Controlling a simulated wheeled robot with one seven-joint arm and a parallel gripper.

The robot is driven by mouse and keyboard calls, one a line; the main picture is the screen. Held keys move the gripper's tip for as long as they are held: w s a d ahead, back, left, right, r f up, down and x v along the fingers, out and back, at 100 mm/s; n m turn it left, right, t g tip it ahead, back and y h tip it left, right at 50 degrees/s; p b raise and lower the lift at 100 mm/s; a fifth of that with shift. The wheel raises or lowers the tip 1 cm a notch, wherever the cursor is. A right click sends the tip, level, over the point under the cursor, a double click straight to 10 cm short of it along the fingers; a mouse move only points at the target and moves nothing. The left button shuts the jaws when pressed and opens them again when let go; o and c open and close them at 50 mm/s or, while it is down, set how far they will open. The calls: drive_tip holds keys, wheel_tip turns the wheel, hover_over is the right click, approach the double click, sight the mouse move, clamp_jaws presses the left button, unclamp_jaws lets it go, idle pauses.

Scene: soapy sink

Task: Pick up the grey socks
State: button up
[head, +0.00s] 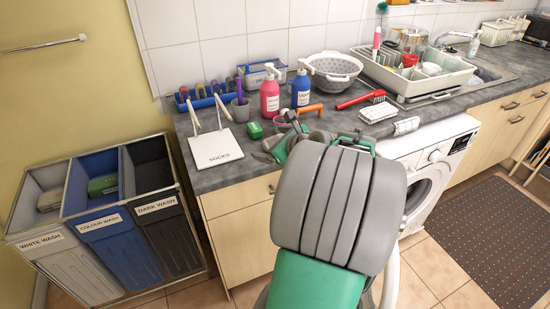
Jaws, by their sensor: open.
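My gripper (279,137) is over the counter's front edge, in front of the red and blue pump bottles. It is open, and my arm hides much of it. Grey shapes lie around the jaws, and I cannot tell whether any of them are the grey socks or only parts of my gripper. A white board marked SOCKS (216,149) with two upright white pegs stands on the counter to the left of my gripper.
Three bins marked white wash (66,268), colour wash (108,248) and dark wash (165,238) stand at the left. A red pump bottle (270,97), blue pump bottle (301,90), green sponge (254,130), colander (334,70) and dish rack (440,82) crowd the counter. A washing machine (425,175) is below.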

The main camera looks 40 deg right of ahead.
sight(276, 138)
drive_tip(key=d+m, duration=0.1)
drive_tip(key=s+d+m+h, duration=0.1)
drive_tip(key=d+m, duration=0.1)
drive_tip(key=s+d+f+m+t, duration=0.1)
drive_tip(key=d, duration=0.1)
drive_tip(key=shift+d+m+b, duration=0.1)
drive_tip(key=shift+m+b, duration=0.2)
drive_tip(key=shift+m, duration=0.1)
drive_tip(key=shift+w+d+f, duration=0.15)
drive_tip(key=shift+w, duration=0.25)
drive_tip(key=x, duration=0.7)
drive_tip(key=shift+s+a+f, duration=0.1)
drive_tip(key=shift+a+f, duration=0.05)
drive_tip(key=shift+a, duration=0.15)
drive_tip(key=c, duration=1.4)
